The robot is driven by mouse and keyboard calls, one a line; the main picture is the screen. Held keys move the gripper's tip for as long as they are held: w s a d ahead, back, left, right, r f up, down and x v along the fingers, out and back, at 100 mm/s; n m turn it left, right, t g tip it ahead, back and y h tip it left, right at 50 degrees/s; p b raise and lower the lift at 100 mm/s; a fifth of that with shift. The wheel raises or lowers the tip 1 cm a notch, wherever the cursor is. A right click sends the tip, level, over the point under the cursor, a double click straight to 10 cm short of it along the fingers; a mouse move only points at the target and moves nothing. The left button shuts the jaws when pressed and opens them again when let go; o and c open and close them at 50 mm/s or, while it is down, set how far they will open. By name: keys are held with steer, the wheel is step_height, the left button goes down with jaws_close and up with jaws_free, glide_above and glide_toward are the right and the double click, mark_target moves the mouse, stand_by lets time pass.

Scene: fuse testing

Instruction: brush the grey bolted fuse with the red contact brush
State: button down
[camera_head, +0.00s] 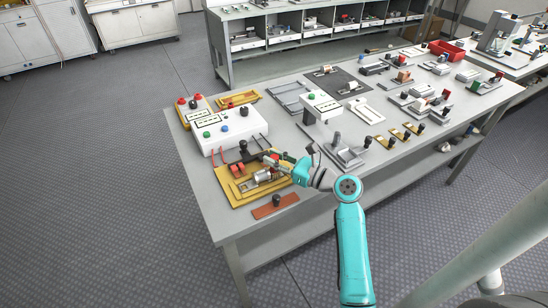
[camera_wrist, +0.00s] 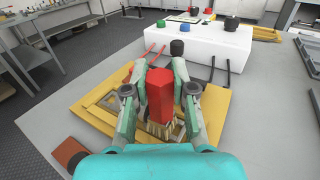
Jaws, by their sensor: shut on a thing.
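My gripper (camera_wrist: 160,100) is shut on the red contact brush (camera_wrist: 160,88), whose pale bristles (camera_wrist: 158,130) point down over the yellow board (camera_wrist: 215,112). In the head view my gripper (camera_head: 279,160) reaches over the right part of the yellow board (camera_head: 240,200) from the right. A grey metallic cylinder (camera_head: 264,176), which looks like the grey bolted fuse, lies on that board just below the gripper. In the wrist view the brush and fingers hide most of the fuse. I cannot tell whether the bristles touch it.
A white box with coloured buttons (camera_head: 228,128) stands behind the board, with leads running to it. A brown plate with a black knob (camera_head: 275,206) lies at the table's front edge. A white stand with a green button (camera_head: 321,107) and metal fixtures are to the right.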

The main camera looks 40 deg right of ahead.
steer(key=shift+w, duration=0.15)
steer(key=shift+w+d+f, duration=0.1)
steer(key=shift+w+d, duration=0.05)
steer(key=shift+w, duration=0.25)
steer(key=shift+s, duration=0.25)
stand_by(0.4)
steer(key=shift+s, duration=0.3)
steer(key=shift+w, duration=0.15)
steer(key=shift+w, duration=0.4)
steer(key=shift+s, duration=0.15)
stand_by(0.5)
steer(key=shift+s, duration=0.4)
steer(key=shift+w, duration=0.1)
